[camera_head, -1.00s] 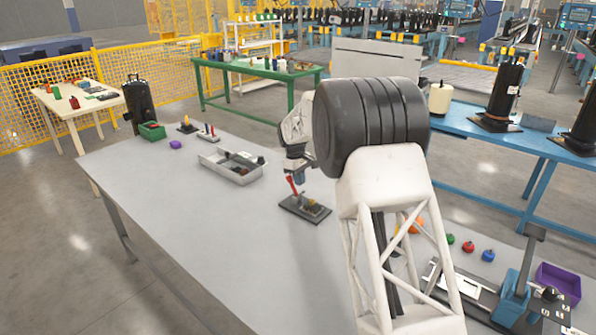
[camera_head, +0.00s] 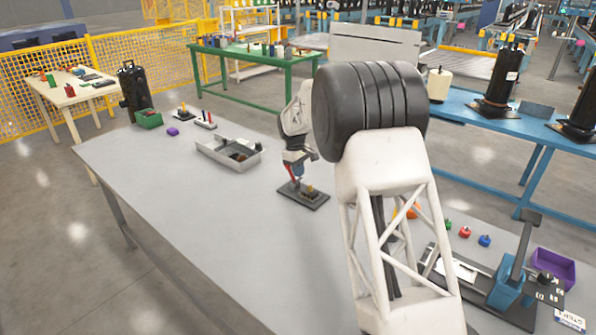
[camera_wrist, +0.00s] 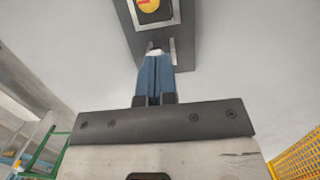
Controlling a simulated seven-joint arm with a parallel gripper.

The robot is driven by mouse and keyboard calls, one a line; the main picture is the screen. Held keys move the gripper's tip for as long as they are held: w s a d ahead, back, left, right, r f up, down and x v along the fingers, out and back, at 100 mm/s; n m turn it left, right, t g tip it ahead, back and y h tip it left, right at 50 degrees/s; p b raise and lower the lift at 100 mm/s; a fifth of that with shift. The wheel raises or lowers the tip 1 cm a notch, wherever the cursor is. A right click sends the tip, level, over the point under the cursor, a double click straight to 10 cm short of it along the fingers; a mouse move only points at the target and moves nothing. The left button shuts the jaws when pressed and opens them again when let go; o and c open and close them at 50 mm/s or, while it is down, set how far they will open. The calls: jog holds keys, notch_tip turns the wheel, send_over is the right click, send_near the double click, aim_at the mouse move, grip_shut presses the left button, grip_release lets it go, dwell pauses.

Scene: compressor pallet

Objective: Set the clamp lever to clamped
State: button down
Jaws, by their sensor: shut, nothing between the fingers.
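The clamp lever is a red handle (camera_head: 294,176) on a small dark base plate (camera_head: 318,202) at the middle of the grey table. It is partly hidden by my gripper, so its exact tilt is hard to tell. My gripper (camera_head: 297,180) is low over the plate, right at the lever; whether it touches the lever is unclear. In the wrist view its blue fingers (camera_wrist: 155,62) are shut together with nothing between them. Beyond their tips the plate (camera_wrist: 126,12) carries a black block with a yellow top (camera_wrist: 150,6). The red handle does not show clearly there.
A grey metal tray (camera_head: 215,157) with dark parts stands left of the plate. A blue fixture (camera_head: 512,285) and purple bin (camera_head: 556,266) stand right. The table's near-left part is clear.

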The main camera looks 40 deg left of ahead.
jog(key=shift+d+f+y, duration=0.1)
jog(key=shift+d+y, duration=0.45)
jog(key=shift+y, duration=0.35)
jog(key=shift+d+f+y, duration=0.1)
jog(key=shift+d+y, duration=0.1)
jog(key=shift+y, duration=0.1)
jog(key=shift+d+f+y, duration=0.3)
jog(key=shift+d+y, duration=0.1)
jog(key=shift+y, duration=0.4)
jog(key=shift+d+f+y, duration=0.3)
jog(key=shift+d+y, duration=0.1)
jog(key=shift+y, duration=0.4)
jog(key=shift+d+f, duration=0.2)
jog(key=shift+d, duration=0.05)
jog(key=shift+r, duration=0.15)
jog(key=v, duration=0.9)
jog(key=shift+d+r, duration=0.25)
jog(key=shift+d, duration=0.15)
dwell(0.3)
